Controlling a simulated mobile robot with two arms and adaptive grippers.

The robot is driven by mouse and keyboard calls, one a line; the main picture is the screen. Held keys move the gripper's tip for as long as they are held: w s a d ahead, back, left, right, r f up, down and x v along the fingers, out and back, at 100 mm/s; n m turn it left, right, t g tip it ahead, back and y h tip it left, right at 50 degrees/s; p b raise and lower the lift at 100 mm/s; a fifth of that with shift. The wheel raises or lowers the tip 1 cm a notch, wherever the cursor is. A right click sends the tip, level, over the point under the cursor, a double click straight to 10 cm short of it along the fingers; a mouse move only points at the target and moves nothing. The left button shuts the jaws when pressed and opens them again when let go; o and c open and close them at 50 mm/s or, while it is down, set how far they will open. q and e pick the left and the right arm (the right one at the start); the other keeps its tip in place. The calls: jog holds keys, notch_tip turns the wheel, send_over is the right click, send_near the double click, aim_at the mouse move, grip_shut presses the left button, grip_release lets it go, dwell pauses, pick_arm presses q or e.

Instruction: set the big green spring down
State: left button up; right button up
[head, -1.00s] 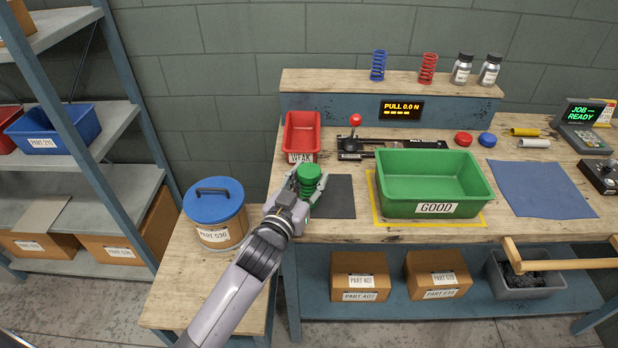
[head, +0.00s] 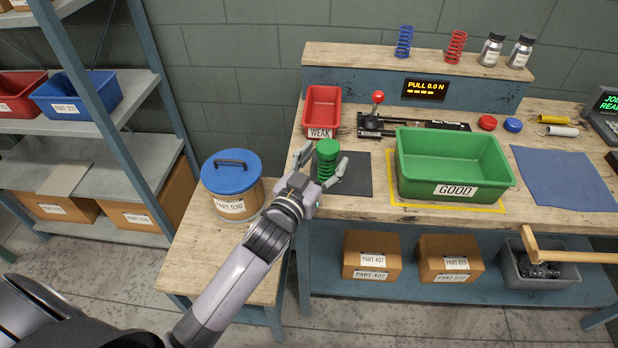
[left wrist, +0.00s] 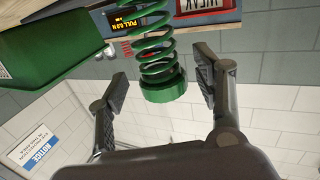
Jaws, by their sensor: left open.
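The big green spring (head: 327,162), with a solid green cap, stands upright at the left edge of the dark mat (head: 359,175) on the workbench. Its lower end is partly hidden by my gripper. My left gripper (head: 320,166) is open, with one finger on each side of the spring. In the left wrist view, the spring's coils (left wrist: 155,45) rise between the spread fingers of the gripper (left wrist: 162,88), with a gap on both sides. My right gripper is not in view.
A red WEAK bin (head: 322,106) stands behind the spring. A green GOOD bin (head: 452,160) is to its right, and a lever device (head: 372,118) is behind. A blue-lidded drum (head: 231,178) stands at left on a lower table. A blue cloth (head: 567,178) lies at right.

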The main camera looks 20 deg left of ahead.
pick_arm(q)
jog(key=s+a+b, duration=0.1)
jog(key=s, duration=0.8)
jog(key=shift+s, duration=0.3)
jog(key=s+a+f+g+y, duration=0.25)
jog(key=s+f+g, duration=0.35)
jog(key=f, duration=0.4)
jog(key=s+f+g, duration=0.4)
jog(key=s, duration=0.3)
jog(key=s+f+g, duration=0.4)
jog(key=s, duration=0.3)
jog(key=s+f+m+g, duration=0.1)
jog(key=s+f+g, duration=0.15)
jog(key=f, duration=2.55)
jog(key=s+a+f, duration=0.2)
jog(key=s+f, duration=1.2)
jog(key=s, duration=0.2)
jog(key=shift+s+a+h, duration=0.2)
jog(key=shift+a+h, duration=0.1)
jog(key=shift+h, duration=0.05)
